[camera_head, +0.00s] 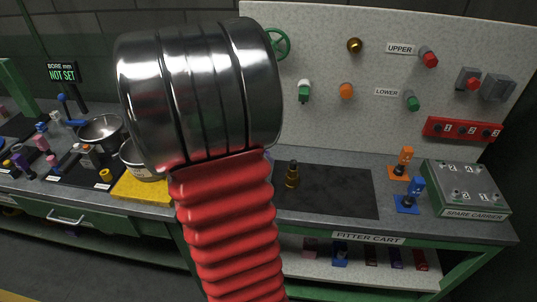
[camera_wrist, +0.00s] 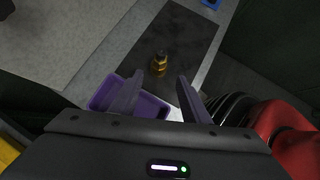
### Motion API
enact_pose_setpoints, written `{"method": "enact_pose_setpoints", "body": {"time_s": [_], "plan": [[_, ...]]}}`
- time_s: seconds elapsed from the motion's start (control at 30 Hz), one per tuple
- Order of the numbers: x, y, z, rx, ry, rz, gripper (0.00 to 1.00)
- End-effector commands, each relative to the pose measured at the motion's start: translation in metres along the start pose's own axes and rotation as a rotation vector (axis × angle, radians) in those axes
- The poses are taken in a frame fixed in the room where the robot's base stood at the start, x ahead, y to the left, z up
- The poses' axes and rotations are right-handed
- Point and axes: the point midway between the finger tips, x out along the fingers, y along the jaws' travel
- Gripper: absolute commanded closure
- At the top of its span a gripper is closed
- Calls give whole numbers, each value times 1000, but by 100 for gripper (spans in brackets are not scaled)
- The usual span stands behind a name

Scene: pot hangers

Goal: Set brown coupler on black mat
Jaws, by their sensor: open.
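The brown coupler (camera_head: 292,175), a small brass-brown stepped piece, stands upright on the black mat (camera_head: 340,190), near the mat's left end in the head view. In the wrist view the coupler (camera_wrist: 159,64) is on the dark mat (camera_wrist: 183,25), just beyond my fingertips and roughly centred between them. My gripper (camera_wrist: 161,84) is open, with nothing between its fingers; a gap shows between it and the coupler. In the head view my arm hides the gripper and the bench left of the mat.
A purple tray (camera_wrist: 150,105) lies beneath my fingers in the wrist view. Orange (camera_head: 401,163) and blue (camera_head: 410,195) fittings and a spare carrier (camera_head: 465,190) stand right of the mat. A pegboard (camera_head: 320,60) rises behind. The mat's right part is clear.

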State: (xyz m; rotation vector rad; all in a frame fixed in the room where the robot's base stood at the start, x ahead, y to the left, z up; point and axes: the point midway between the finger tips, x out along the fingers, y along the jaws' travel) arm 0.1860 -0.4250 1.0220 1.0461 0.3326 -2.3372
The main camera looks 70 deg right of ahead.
Motion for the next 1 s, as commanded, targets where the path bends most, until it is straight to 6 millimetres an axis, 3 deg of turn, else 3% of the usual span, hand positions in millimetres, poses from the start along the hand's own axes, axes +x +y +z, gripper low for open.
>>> {"method": "enact_pose_setpoints", "body": {"time_s": [0.83,1.0], "plan": [[-1,0,-1,0,1,1,58],[-16,-4,-11,31,30,29,58]]}}
